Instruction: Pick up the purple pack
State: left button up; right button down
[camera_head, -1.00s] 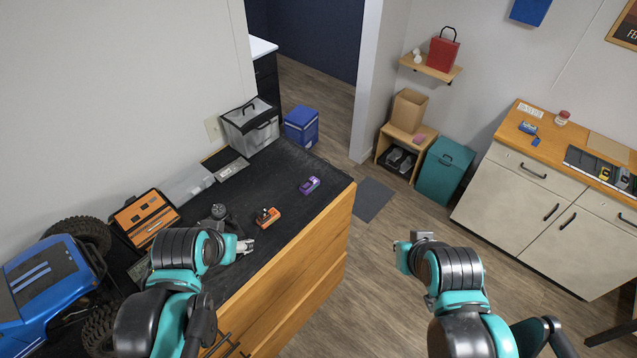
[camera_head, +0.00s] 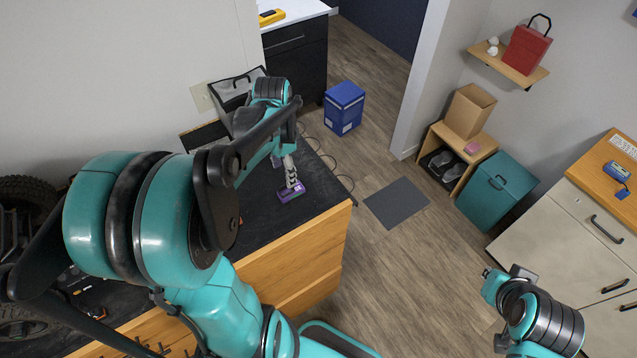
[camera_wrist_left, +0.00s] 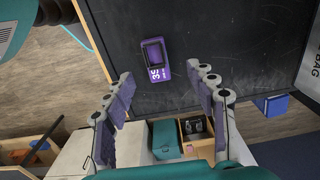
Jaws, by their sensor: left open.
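The purple pack (camera_head: 291,192) lies on the black bench top near its right edge, and it also shows in the left wrist view (camera_wrist_left: 151,74). It is a small purple block with a dark recess and white lettering. My left gripper (camera_head: 288,172) is over the pack in the head view, pointing down. In the left wrist view, the left gripper (camera_wrist_left: 159,72) is open, with its two purple-padded fingers apart and the pack in the gap between their tips. Neither finger seems to touch it. My right gripper (camera_head: 490,278) hangs over the floor at the lower right; its jaws are unclear.
The black bench top (camera_head: 262,215) is clear around the pack. A grey bin (camera_head: 230,92) stands at its far end. My left arm hides much of the bench, including most of an orange item. A blue box (camera_head: 344,108) and a teal bin (camera_head: 495,190) stand on the floor.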

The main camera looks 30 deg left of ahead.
aim_at(290, 190)
pick_arm(q)
jog(key=shift+w+f, duration=0.15)
jog(key=shift+f, duration=0.25)
jog(key=f, duration=0.2)
jog(key=f+b, duration=0.1)
jog(key=f, duration=0.1)
jog(key=d+f, duration=0.1)
jog(key=f, duration=0.2)
jog(key=shift+w, duration=0.1)
jog(key=shift+c, duration=0.3)
jog(key=c, duration=1.2)
